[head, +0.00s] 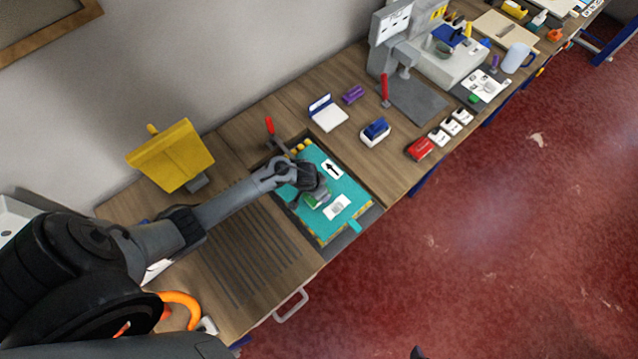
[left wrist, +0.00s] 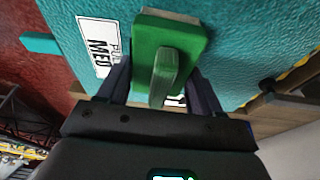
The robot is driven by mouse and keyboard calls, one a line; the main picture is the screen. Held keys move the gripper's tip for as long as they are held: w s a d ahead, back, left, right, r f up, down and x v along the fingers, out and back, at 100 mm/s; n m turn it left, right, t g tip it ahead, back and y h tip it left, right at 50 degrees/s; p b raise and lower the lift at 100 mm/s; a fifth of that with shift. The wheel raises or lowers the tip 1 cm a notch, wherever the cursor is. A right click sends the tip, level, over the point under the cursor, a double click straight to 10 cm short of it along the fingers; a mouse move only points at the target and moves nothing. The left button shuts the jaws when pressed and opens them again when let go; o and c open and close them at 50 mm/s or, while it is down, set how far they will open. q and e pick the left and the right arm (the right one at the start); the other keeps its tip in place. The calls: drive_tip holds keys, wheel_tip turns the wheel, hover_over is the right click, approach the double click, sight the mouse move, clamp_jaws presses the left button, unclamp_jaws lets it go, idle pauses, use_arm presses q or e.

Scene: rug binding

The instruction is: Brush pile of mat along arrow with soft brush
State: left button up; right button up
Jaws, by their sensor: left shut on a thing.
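The teal mat (head: 318,219) with yellow edging lies in a dark frame on the bench. A white label with a black arrow (head: 331,168) lies on its far part, pointing up and left. A second white label (head: 337,207) lies nearer the front. My left gripper (head: 312,190) is over the middle of the mat, shut on a green brush (head: 318,199). In the left wrist view the green brush (left wrist: 168,50) sits between the fingers over the teal pile (left wrist: 235,40), beside a label (left wrist: 98,45). My right gripper is not seen.
A red-handled lever (head: 269,125) stands at the mat's far left corner. A yellow stand (head: 171,156) is further left. A blue-and-white block (head: 375,131), a purple item (head: 353,94) and a grey machine (head: 396,45) are to the right. Slatted bench lies left of the mat.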

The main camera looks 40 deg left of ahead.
use_arm(q)
drive_tip(key=shift+a+r+p, duration=0.3)
drive_tip(key=shift+r+p, duration=0.2)
drive_tip(key=shift+r, duration=0.05)
drive_tip(key=shift+a+r+p, duration=0.25)
drive_tip(key=shift+r+p, duration=0.2)
drive_tip(key=shift+r, duration=0.1)
drive_tip(key=shift+d+r+p, duration=0.35)
drive_tip(key=shift+r+p, duration=0.35)
drive_tip(key=shift+p, duration=0.05)
drive_tip(key=shift+r+p, duration=0.35)
wheel_tip(320, 180, up, 4)
drive_tip(key=p, duration=0.4)
drive_tip(key=shift+f, duration=0.1)
